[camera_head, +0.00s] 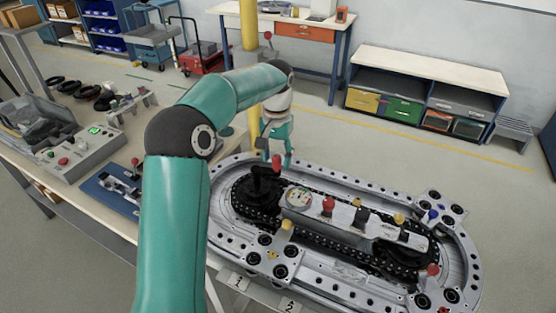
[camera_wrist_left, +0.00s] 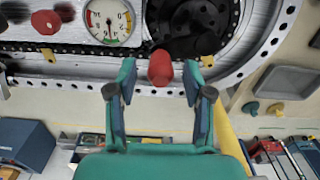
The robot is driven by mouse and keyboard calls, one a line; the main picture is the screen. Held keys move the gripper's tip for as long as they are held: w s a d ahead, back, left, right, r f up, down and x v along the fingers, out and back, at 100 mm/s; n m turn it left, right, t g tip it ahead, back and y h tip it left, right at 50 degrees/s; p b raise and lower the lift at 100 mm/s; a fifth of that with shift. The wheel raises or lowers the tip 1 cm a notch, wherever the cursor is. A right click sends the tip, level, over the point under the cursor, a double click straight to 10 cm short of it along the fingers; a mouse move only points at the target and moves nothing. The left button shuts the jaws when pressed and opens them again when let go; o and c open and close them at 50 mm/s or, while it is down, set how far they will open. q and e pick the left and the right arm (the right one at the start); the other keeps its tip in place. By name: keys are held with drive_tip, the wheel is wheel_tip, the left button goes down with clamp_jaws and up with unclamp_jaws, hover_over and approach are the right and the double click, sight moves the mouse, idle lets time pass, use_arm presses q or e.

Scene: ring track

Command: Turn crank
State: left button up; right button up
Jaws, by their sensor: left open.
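The crank (camera_head: 262,182) is a black arm on the dark round sprocket at the left end of the ring track (camera_head: 228,238). Its red knob (camera_head: 277,161) stands up beneath my left gripper (camera_head: 278,152). In the left wrist view the red knob (camera_wrist_left: 160,68) sits between the two open fingers, with a visible gap on each side. The black sprocket (camera_wrist_left: 200,22) lies behind it. The fingers are not closed on the knob. My right gripper is in neither view.
A gauge (camera_head: 298,196), a red lever (camera_head: 328,205) and yellow knobs (camera_head: 399,219) are on the track's centre plate. A workbench (camera_head: 60,190) with a control box (camera_head: 80,150) and black rings stands at left. Open floor lies behind the track.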

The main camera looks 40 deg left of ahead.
use_arm(q)
drive_tip(key=shift+f, duration=0.6)
clamp_jaws()
